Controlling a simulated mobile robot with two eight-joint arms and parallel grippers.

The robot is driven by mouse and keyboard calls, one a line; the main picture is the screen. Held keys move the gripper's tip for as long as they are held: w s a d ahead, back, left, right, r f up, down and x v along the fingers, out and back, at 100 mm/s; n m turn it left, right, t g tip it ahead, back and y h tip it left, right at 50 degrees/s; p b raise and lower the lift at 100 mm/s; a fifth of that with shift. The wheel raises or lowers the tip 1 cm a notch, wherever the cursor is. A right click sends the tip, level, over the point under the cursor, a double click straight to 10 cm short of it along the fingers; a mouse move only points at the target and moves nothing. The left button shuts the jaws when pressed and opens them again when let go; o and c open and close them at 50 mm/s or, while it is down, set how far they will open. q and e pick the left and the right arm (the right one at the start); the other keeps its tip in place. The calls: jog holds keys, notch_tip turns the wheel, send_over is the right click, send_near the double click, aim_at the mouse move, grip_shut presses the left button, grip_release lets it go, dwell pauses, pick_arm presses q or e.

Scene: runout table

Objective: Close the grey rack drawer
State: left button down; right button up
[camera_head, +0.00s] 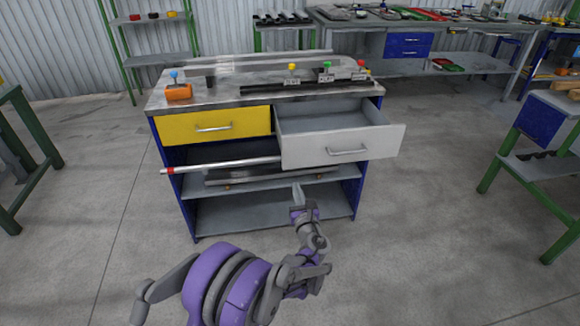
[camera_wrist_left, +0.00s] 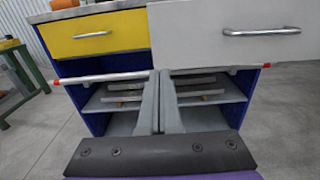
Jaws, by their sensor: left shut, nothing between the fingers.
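The grey rack drawer (camera_head: 340,145) is pulled out toward me on the right side of the rack, and its empty inside shows from above. It has a metal bar handle (camera_head: 347,151). In the left wrist view its grey front (camera_wrist_left: 215,50) fills the upper right, with the handle (camera_wrist_left: 262,31) on it. My left gripper (camera_head: 297,188) is below the drawer front, apart from the handle. Its fingers (camera_wrist_left: 160,100) are shut together and empty, and they point toward the rack's open shelves. My right gripper is in neither view.
A yellow drawer (camera_head: 215,128) sits shut left of the grey one. A metal bar with red ends (camera_head: 225,164) juts out below the drawers. The rack top (camera_head: 215,94) carries an orange block (camera_head: 178,92) and several knobbed parts. The floor (camera_head: 100,230) around the rack is clear.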

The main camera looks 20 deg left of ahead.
aim_at(288, 157)
pick_arm(q)
jog(key=x, duration=1.4)
jog(key=shift+b, duration=0.4)
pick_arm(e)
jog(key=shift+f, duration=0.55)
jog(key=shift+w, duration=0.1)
